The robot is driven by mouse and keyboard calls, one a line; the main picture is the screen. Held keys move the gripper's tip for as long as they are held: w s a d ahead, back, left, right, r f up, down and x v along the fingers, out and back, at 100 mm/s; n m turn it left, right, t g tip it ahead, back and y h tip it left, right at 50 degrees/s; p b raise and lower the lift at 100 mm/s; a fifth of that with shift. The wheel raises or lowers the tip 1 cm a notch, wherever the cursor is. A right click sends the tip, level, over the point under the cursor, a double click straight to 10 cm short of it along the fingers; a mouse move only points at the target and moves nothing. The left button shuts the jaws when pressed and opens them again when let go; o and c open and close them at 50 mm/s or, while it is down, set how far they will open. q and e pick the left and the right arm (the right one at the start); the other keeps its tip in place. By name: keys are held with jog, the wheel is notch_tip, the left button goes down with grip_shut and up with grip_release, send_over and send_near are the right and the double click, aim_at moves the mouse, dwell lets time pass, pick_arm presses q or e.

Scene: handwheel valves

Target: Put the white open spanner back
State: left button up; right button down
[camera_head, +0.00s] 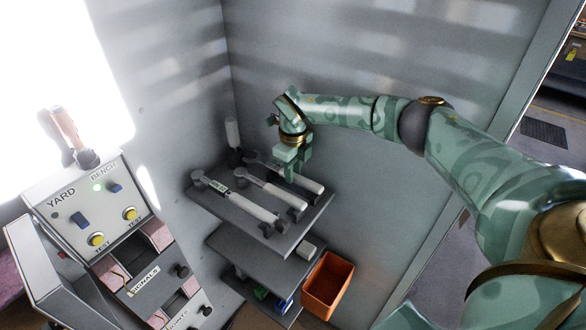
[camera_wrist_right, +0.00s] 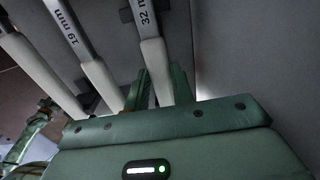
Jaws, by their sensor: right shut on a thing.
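Three open spanners with white handles lie side by side on the dark upper shelf (camera_head: 233,214). The rear spanner (camera_head: 310,185) is marked 32 mm in the right wrist view (camera_wrist_right: 153,60). My right gripper (camera_head: 289,174) is shut on its white handle, with a finger on each side of it in the wrist view (camera_wrist_right: 161,88). The gripper hides part of this spanner in the head view. The middle spanner (camera_head: 284,196), marked 19 mm in the wrist view (camera_wrist_right: 100,80), and the front spanner (camera_head: 252,207) lie beside it. My left gripper is not in view.
Grey walls stand close behind the shelf. A white-handled thing (camera_head: 232,134) stands upright in the back corner. An orange bin (camera_head: 328,285) is below right, next to a lower shelf (camera_head: 262,258). A control panel (camera_head: 90,212) stands at the left.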

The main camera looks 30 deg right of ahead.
jog(key=shift+f, duration=0.4)
jog(key=c, duration=0.6)
grip_release()
jog(key=shift+c, duration=0.2)
jog(key=shift+r, duration=0.1)
jog(key=shift+r+p, duration=2.45)
jog(key=shift+r, duration=0.55)
